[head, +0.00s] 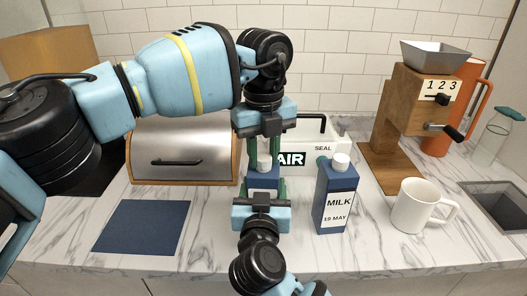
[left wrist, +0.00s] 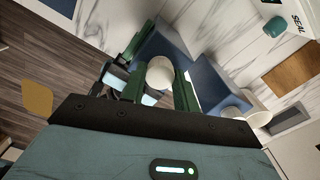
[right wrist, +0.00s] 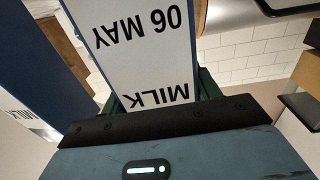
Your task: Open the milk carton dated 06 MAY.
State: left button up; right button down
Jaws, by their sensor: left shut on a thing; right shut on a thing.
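The milk carton marked 06 MAY (right wrist: 140,45) is dark blue with a white label, read upside down in the right wrist view. In the head view the carton (head: 262,181) is mostly hidden behind my grippers. My right gripper (head: 264,189) is shut on its body from the front. My left gripper (head: 264,160) points down from above, its green fingers shut on either side of the white cap (left wrist: 160,73). The cap is on the carton's top. A second blue carton (head: 336,197), marked 19 MAY, stands upright just to the right, its white cap on.
A white mug (head: 417,206) and a wooden grinder (head: 405,115) stand to the right. A bread box (head: 182,155) and a white AIR container (head: 314,139) stand behind. A blue mat (head: 142,227) lies at left. The front counter beside the mat is clear.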

aim_at(264, 157)
pick_arm(q)
jog(key=shift+r, duration=0.15)
jog(key=shift+r, duration=1)
jog(key=shift+r, duration=2)
pick_arm(e)
jog(key=shift+c, duration=1.4)
grip_release()
pick_arm(q)
jog(key=shift+s+r+p, duration=0.2)
jog(key=shift+r+p, duration=0.2)
jog(key=shift+r, duration=0.65)
pick_arm(e)
jog(key=s, duration=1.2)
jog(key=shift+a, duration=0.3)
